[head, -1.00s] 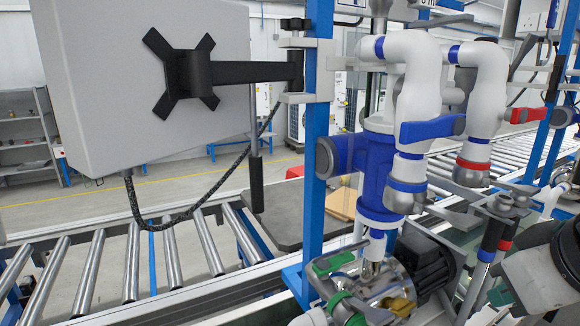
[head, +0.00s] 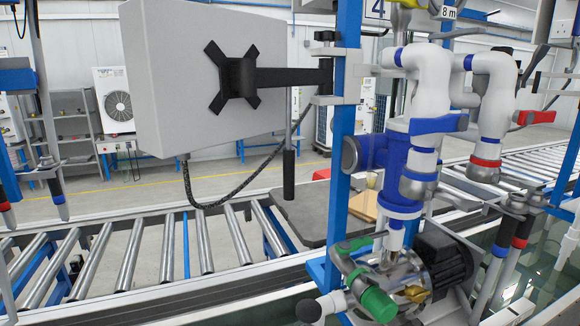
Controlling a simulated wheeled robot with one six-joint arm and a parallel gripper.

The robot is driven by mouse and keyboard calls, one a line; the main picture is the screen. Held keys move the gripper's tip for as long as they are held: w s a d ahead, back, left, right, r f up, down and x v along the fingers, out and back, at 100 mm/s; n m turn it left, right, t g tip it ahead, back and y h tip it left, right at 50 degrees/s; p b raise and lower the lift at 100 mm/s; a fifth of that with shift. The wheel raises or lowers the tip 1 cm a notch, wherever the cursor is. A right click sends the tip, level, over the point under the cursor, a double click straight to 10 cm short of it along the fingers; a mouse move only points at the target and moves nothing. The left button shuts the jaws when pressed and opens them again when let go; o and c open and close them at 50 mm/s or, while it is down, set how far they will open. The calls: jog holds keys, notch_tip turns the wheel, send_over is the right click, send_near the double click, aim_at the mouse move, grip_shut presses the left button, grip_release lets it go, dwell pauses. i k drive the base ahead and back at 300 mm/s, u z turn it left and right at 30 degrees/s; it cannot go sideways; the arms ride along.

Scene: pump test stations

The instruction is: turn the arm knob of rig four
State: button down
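Rig four carries a sign with a 4 (head: 377,8) at the top of its blue post (head: 343,120). A black swing arm (head: 285,77) reaches from the post to the back of a grey box-like monitor (head: 170,85). A small dark knob (head: 325,36) sits on top of the bracket where this arm meets the post; it looks untouched. My gripper is not in view. A sliver of grey shows at the right edge and may be my arm.
White and blue pipes (head: 428,80) with a blue lever stand right of the post. Below is a pump (head: 443,262) with green handles (head: 376,302). A roller conveyor (head: 130,255) runs behind. Hanging tools (head: 50,165) are at the left.

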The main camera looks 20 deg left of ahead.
aim_at(327, 37)
jog(key=k, duration=0.15)
jog(key=z, duration=2.05)
jog(key=i, duration=1.35)
jog(key=u, duration=3.8)
jog(key=i, duration=0.5)
jog(key=z, duration=0.05)
